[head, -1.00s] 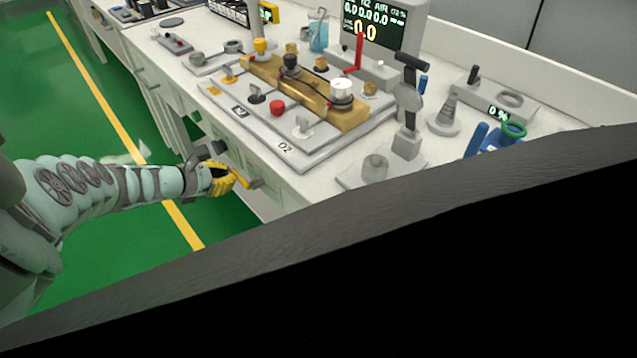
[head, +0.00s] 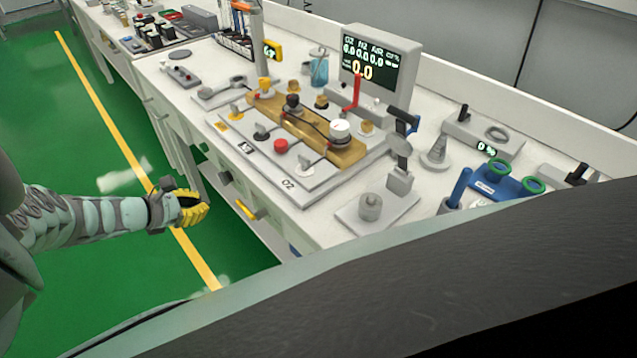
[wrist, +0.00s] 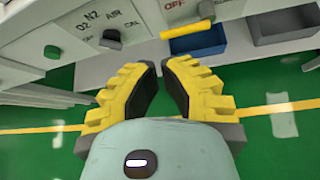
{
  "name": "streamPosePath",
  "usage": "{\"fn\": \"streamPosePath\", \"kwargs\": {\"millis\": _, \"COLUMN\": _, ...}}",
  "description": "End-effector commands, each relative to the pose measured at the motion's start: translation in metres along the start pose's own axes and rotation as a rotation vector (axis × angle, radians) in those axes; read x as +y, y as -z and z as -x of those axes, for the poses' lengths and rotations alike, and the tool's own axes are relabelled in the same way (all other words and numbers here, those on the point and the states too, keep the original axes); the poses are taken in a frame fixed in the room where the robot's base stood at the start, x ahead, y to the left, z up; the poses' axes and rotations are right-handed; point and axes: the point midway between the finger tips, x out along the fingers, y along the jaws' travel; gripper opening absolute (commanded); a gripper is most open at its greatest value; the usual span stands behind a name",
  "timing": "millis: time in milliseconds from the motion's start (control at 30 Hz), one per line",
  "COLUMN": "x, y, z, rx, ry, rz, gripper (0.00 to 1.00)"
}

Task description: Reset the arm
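My arm reaches in from the left edge of the head view, above the green floor. The yellow handle (wrist: 187,29) lies beyond the fingertips in that view.
The white cart (head: 330,228) carries a gas panel (head: 281,182) with knobs, a monitor (head: 369,70) and a blue holder (head: 492,188). In the wrist view a blue bin (wrist: 198,40) lies ahead. The green floor (head: 75,110) to the left is clear.

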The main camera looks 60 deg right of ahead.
Motion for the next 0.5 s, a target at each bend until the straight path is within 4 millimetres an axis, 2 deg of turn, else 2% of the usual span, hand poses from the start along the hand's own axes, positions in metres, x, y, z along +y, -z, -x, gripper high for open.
{"fn": "streamPosePath", "kwargs": {"millis": 33, "x": 0.002, "y": -0.001, "z": 0.014, "rx": 0.002, "ry": -0.004, "rz": 0.005, "gripper": 0.0}}
{"fn": "streamPosePath", "kwargs": {"millis": 200, "x": 0.005, "y": 0.0, "z": 0.039, "rx": 0.002, "ry": -0.003, "rz": 0.0, "gripper": 0.0}}
{"fn": "streamPosePath", "kwargs": {"millis": 500, "x": 0.004, "y": 0.001, "z": 0.051, "rx": 0.001, "ry": 0.0, "rz": 0.001, "gripper": 0.0}}
